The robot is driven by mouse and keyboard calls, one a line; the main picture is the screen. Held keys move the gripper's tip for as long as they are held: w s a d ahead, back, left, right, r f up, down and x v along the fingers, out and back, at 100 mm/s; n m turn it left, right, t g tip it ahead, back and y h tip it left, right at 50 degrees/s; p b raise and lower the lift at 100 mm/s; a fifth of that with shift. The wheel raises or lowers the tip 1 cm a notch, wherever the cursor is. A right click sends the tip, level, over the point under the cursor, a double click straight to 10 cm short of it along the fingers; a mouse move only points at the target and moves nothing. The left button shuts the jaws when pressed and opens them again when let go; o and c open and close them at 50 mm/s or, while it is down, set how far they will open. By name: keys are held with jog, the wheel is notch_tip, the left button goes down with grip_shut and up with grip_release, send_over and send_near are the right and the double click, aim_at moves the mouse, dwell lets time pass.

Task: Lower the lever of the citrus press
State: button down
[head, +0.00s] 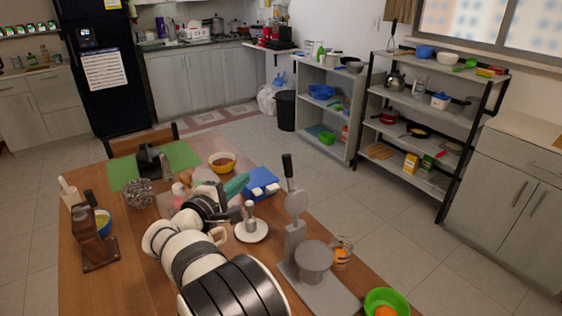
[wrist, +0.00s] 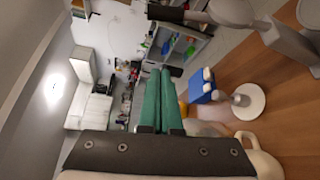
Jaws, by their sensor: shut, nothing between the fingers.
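The citrus press (head: 294,240) is grey and stands on the wooden table, right of my arm in the head view. Its lever (head: 288,172) points up nearly upright, with a black handle at the top. A round grey cup (head: 313,262) sits at the front of its base. In the wrist view the lever's black handle (wrist: 165,13) and grey disc (wrist: 232,12) show at the top right. My gripper (head: 238,186) has green fingers and is left of the lever, apart from it. In the wrist view its fingers (wrist: 160,75) are together and hold nothing.
A white round stand (head: 251,231) and a blue box (head: 260,183) are between my arm and the press. A glass jug (head: 341,253) and a green bowl (head: 372,298) with an orange are right of the press. A yellow bowl (head: 222,162) lies beyond the gripper.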

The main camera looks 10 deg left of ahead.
aim_at(283, 167)
jog(key=x, duration=1)
jog(key=shift+s+d+r, duration=0.25)
jog(key=shift+s+d, duration=0.35)
jog(key=shift+d, duration=0.25)
jog(key=shift+s+d+r, duration=0.25)
jog(key=shift+s+d, duration=0.35)
jog(key=shift+d, duration=0.3)
jog(key=shift+s+d+r, duration=0.2)
jog(key=shift+s+d, duration=0.25)
jog(key=shift+s+d+r, duration=0.2)
jog(key=shift+s+d, duration=0.25)
jog(key=shift+d, duration=0.05)
jog(key=s+d+f, duration=0.3)
jog(key=s+d, duration=0.3)
jog(key=s+d+f+m, duration=0.1)
jog(key=s+d+f, duration=0.3)
jog(key=s+d, duration=0.2)
jog(key=shift+s+d+f+t, duration=0.25)
jog(key=shift+s+d+t, duration=0.15)
jog(key=shift+s, duration=0.05)
